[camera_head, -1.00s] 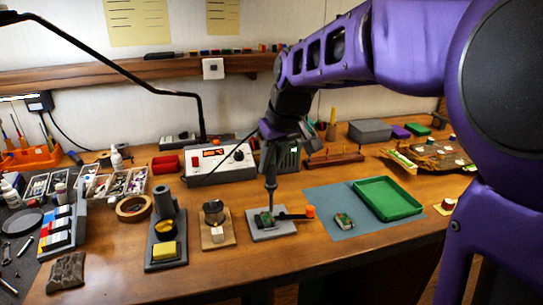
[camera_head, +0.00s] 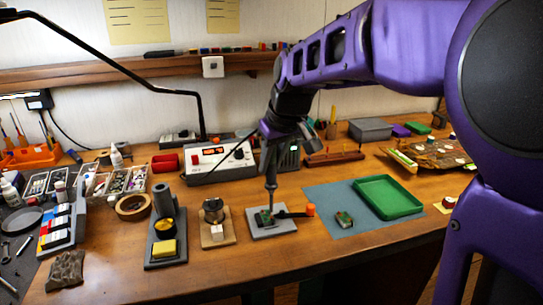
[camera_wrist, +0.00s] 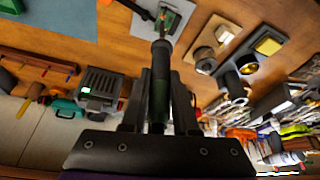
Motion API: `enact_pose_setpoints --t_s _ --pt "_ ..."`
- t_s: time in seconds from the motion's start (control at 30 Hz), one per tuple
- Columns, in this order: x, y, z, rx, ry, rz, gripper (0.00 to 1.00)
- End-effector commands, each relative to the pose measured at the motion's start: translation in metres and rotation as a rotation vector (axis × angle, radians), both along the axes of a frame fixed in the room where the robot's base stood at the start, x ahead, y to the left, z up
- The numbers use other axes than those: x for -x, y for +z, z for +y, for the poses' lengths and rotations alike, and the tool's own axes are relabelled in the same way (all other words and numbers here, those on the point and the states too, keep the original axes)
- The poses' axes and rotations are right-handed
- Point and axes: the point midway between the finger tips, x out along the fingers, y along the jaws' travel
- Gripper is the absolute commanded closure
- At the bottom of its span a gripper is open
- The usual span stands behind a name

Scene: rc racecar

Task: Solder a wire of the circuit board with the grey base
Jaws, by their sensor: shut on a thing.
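My gripper (camera_head: 271,146) is shut on a dark soldering iron (camera_head: 271,178), held upright with its tip down. The grey base (camera_head: 282,228) lies on the wooden bench with a small green circuit board (camera_head: 263,217) on it. The iron's tip is at the board; I cannot tell if it touches. In the wrist view the iron (camera_wrist: 160,85) runs between the fingers toward the board (camera_wrist: 168,22) on the grey base (camera_wrist: 145,27). A black clamp arm with an orange knob (camera_head: 310,210) sits at the base's right side. The wires are too small to make out.
A second small board (camera_head: 344,219) lies on a blue-grey mat (camera_head: 322,201) beside a green tray (camera_head: 388,197). A soldering station (camera_head: 219,162) stands behind. A stand with a yellow sponge (camera_head: 164,248) and a tin on a wooden block (camera_head: 214,212) are left.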

Motion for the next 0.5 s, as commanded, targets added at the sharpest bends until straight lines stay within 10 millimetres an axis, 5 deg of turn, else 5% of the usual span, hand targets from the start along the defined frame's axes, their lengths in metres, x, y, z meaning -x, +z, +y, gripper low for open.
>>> enact_pose_setpoints --t_s 0.5 --pt "0.0 -0.0045 0.0 0.0 0.0 0.0 1.0"
